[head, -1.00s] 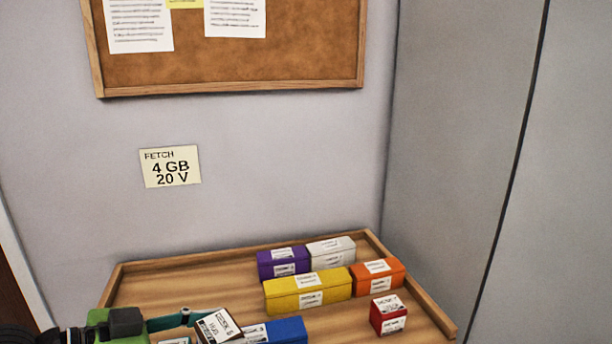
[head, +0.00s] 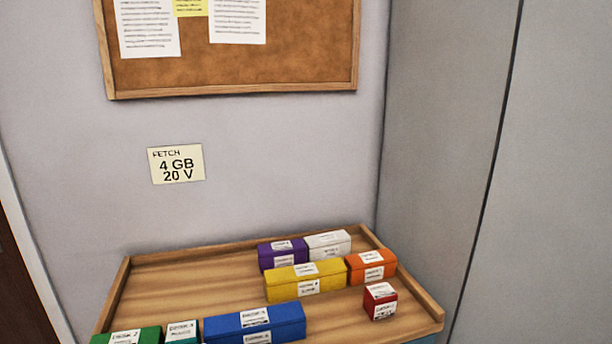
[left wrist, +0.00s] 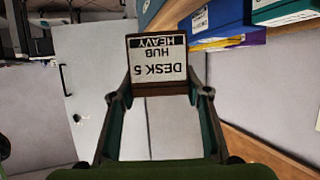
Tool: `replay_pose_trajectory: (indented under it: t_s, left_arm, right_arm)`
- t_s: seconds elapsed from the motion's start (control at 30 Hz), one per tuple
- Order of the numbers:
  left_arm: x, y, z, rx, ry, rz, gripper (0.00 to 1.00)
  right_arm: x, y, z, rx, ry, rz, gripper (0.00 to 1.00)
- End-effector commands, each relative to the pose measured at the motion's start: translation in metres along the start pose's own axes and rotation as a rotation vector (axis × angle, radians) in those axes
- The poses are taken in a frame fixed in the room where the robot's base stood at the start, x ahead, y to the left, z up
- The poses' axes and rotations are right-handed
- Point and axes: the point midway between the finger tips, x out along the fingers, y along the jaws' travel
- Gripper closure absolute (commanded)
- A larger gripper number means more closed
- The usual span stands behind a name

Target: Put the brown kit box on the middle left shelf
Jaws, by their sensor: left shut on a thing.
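My left gripper (left wrist: 160,82) shows only in the left wrist view. It is shut on a brown kit box (left wrist: 158,87), with one finger on each side. The box face towards the camera carries a white label that reads upside down "DESK 5 HUB", with a black "HEAVY" band. Neither the box nor the left gripper shows in the head view. The middle left shelf cannot be made out in either view. My right gripper is not in view.
A wooden tray (head: 190,290) holds a purple box (head: 283,262), yellow box (head: 285,291), blue box (head: 235,324) and several others. Its left middle is bare. A note (head: 176,164) on the wall reads "FETCH 4 GB 20 V". A pale door (left wrist: 98,100) shows in the wrist view.

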Motion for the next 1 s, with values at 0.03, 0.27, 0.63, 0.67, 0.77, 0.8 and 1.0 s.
replay_pose_trajectory:
  t_s: [0.03,0.27,0.63,0.67,0.77,0.8,1.0]
  left_arm:
    - [-0.003,0.001,0.007,-0.006,0.0,0.003,0.89]
    - [-0.015,0.004,0.037,0.003,0.001,0.007,0.89]
    - [-0.017,0.004,0.042,0.009,0.0,0.007,0.89]
    - [-0.017,0.004,0.041,0.008,0.002,0.006,0.89]
    - [-0.017,0.004,0.04,0.007,0.005,0.006,0.89]
    - [-0.017,0.004,0.04,0.008,0.005,0.005,0.89]
    - [-0.018,0.002,0.038,0.012,0.012,-0.001,0.89]
  right_arm:
    - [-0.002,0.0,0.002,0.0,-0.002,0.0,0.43]
    - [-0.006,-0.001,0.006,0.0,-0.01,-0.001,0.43]
    - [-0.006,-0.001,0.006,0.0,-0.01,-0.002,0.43]
    - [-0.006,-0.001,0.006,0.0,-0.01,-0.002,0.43]
    - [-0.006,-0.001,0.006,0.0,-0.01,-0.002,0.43]
    - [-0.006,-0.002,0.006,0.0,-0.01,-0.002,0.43]
    - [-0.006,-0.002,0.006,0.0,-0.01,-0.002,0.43]
